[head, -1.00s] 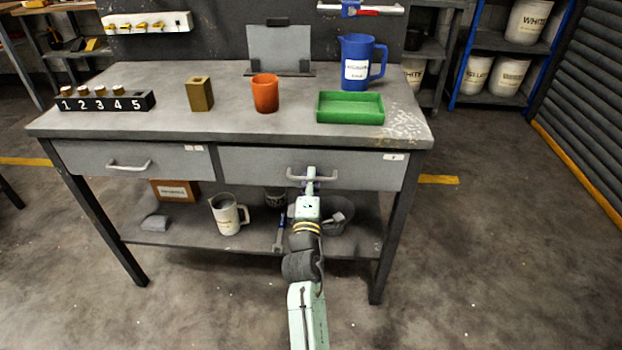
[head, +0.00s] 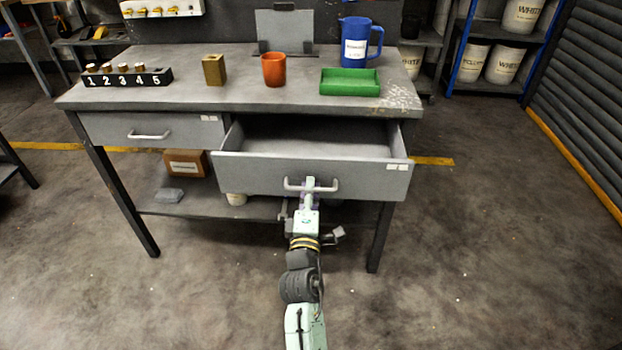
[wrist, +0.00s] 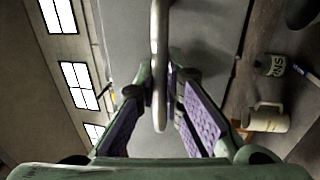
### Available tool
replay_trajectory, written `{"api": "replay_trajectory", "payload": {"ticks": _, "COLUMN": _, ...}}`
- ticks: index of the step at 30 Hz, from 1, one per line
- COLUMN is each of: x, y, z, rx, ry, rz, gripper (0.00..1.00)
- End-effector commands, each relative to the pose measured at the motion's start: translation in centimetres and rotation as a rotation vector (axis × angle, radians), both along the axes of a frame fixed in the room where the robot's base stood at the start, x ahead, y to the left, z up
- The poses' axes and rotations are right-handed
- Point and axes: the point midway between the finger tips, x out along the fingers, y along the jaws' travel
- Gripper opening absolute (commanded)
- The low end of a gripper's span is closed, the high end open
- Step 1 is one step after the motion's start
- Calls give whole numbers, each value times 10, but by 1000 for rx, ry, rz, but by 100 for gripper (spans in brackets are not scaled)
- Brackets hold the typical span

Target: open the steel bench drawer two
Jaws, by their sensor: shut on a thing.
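The steel bench (head: 240,96) has two drawers side by side. The right drawer (head: 260,178) is pulled well out, and its inside looks empty. The left drawer (head: 170,131) is closed. My gripper (head: 309,186) is at the right drawer's bar handle (head: 292,187) and shut on it. In the wrist view the handle (wrist: 159,60) runs between the two purple-padded fingers of my gripper (wrist: 160,105). The exact contact of the pads is hard to see there.
On the bench top stand a numbered block (head: 128,77), a brass block (head: 214,70), an orange cup (head: 274,69), a green tray (head: 350,88) and a blue jug (head: 360,42). A cardboard box (head: 185,163) is on the lower shelf. The floor in front is clear.

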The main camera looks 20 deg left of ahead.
Motion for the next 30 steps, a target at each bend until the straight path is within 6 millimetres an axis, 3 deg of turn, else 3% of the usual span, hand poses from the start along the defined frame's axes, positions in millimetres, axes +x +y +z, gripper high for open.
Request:
{"api": "replay_trajectory", "payload": {"ticks": 6, "x": -19, "y": -6, "z": 0, "rx": 1, "ry": 0, "rz": 0, "gripper": 0}}
{"api": "replay_trajectory", "payload": {"ticks": 18, "x": -22, "y": -6, "z": 0, "rx": 0, "ry": 0, "rz": 0, "gripper": 0}}
{"api": "replay_trajectory", "payload": {"ticks": 19, "x": -22, "y": -6, "z": 0, "rx": 0, "ry": 0, "rz": 0, "gripper": 9}}
{"api": "replay_trajectory", "payload": {"ticks": 28, "x": -22, "y": -6, "z": 0, "rx": 0, "ry": 0, "rz": 0, "gripper": 29}}
{"api": "replay_trajectory", "payload": {"ticks": 30, "x": -22, "y": -6, "z": 0, "rx": 0, "ry": 0, "rz": 0, "gripper": 30}}
